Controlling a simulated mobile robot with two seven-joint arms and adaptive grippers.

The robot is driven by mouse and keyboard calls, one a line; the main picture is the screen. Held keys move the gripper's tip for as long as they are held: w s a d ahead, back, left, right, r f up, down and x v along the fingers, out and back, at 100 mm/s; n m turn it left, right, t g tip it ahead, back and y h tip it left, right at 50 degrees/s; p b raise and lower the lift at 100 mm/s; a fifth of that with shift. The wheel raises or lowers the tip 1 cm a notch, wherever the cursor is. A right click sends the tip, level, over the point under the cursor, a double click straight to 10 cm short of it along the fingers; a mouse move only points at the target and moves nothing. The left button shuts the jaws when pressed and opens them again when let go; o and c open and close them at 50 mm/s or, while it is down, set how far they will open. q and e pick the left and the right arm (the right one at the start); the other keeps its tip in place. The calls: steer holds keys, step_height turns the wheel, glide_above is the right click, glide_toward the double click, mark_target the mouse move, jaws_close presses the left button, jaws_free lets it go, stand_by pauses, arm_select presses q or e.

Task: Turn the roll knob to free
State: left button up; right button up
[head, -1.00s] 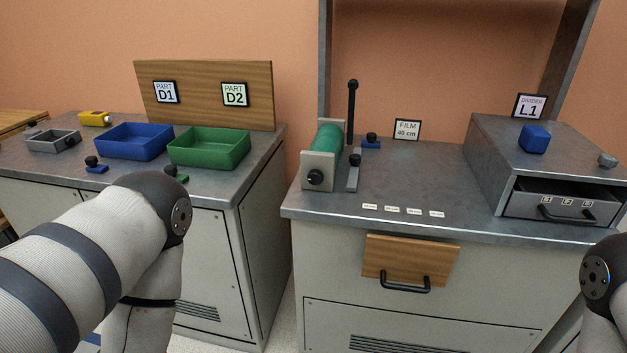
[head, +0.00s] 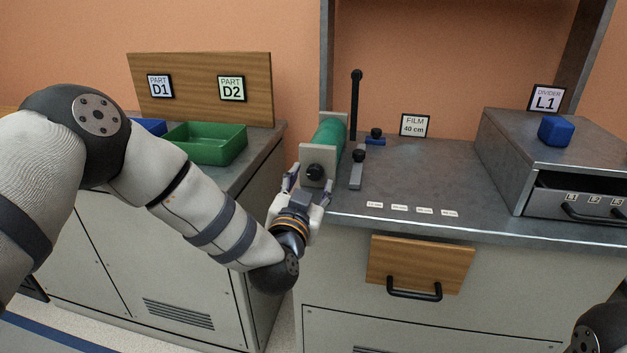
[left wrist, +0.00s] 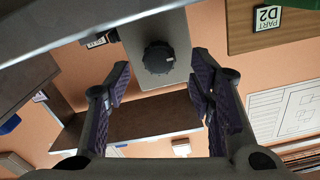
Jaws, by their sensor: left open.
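The black roll knob (head: 315,172) sits on the grey end plate (head: 309,153) of the holder with the green roll (head: 330,136). My left gripper (head: 309,181) is open just in front of the plate, with its fingers on either side of the knob in the picture. In the left wrist view the knob (left wrist: 158,57) shows between and beyond the open fingers (left wrist: 162,82), with a visible gap to each. I see no contact. The knob's setting cannot be read. My right gripper is out of view.
A black upright lever (head: 356,105) and a small blue block (head: 375,141) stand right of the roll. A green bin (head: 207,146) is on the left cabinet. Small white labels (head: 399,208) lie near the counter's front edge. The middle counter is mostly clear.

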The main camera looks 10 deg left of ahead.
mark_target(315, 172)
arm_select(q)
steer(key=shift+w, duration=1.45)
steer(key=c, duration=1.2)
steer(key=shift+o, duration=0.2)
steer(key=shift+n, duration=0.3)
steer(key=n, duration=0.8)
steer(key=shift+p, duration=0.35)
steer(key=n, duration=0.5)
steer(key=shift+a+f, duration=0.1)
steer(key=shift+n+b, duration=0.3)
steer(key=shift+n, duration=2)
